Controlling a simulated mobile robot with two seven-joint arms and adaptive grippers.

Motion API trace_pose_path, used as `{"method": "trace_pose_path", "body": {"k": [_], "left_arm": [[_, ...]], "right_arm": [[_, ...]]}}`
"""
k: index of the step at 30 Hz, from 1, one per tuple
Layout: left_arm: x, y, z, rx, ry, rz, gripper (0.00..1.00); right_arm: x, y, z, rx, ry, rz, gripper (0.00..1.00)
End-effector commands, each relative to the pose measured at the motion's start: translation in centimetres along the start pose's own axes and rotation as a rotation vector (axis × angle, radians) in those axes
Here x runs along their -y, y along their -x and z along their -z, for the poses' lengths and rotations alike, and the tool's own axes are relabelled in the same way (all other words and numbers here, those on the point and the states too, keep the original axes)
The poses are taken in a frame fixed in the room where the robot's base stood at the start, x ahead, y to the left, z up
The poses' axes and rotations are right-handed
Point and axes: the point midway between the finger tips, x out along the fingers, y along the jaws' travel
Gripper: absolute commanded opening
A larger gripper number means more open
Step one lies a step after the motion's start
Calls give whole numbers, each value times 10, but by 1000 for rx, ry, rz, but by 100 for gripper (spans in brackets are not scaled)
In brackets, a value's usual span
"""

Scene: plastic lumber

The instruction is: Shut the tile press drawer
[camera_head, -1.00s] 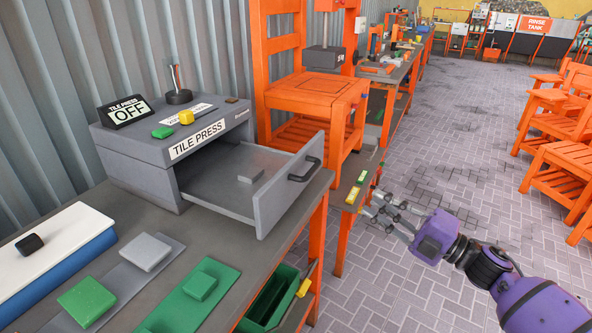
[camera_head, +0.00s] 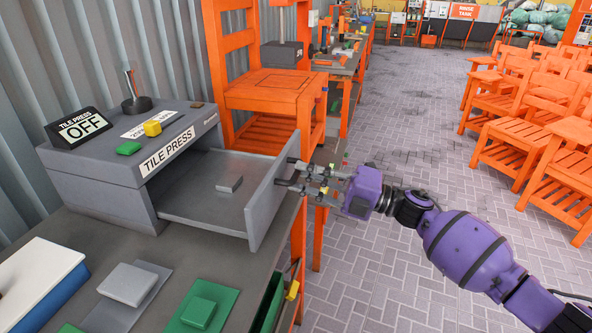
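The grey tile press (camera_head: 130,155) stands on the bench at the left, with its label on the front. Its drawer (camera_head: 193,207) is pulled out to the right, and a small grey block (camera_head: 229,184) lies inside. My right gripper (camera_head: 283,173) is at the outer face of the drawer front (camera_head: 265,205), by the dark handle. Its fingers are spread and largely cover the handle, so I cannot tell whether they touch it. My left gripper is not in view.
An OFF sign (camera_head: 80,127), a yellow button (camera_head: 152,128) and a green button (camera_head: 128,148) are on top of the press. Grey and green tiles lie on the bench in front. An orange chair-like stand (camera_head: 270,90) is behind the drawer.

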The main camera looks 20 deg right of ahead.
Motion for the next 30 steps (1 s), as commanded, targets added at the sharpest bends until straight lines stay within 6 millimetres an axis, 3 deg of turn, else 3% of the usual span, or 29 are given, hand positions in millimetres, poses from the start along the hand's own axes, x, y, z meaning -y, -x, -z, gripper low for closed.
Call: {"method": "trace_pose_path", "body": {"k": [6,14,19,30], "left_arm": [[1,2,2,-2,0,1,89],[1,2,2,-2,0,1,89],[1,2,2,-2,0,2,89],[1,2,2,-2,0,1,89]], "right_arm": [[0,-21,0,0,0,0,18],[0,-23,0,1,-1,0,18],[0,-22,0,1,-1,0,0],[0,-23,0,1,0,0,0]]}}
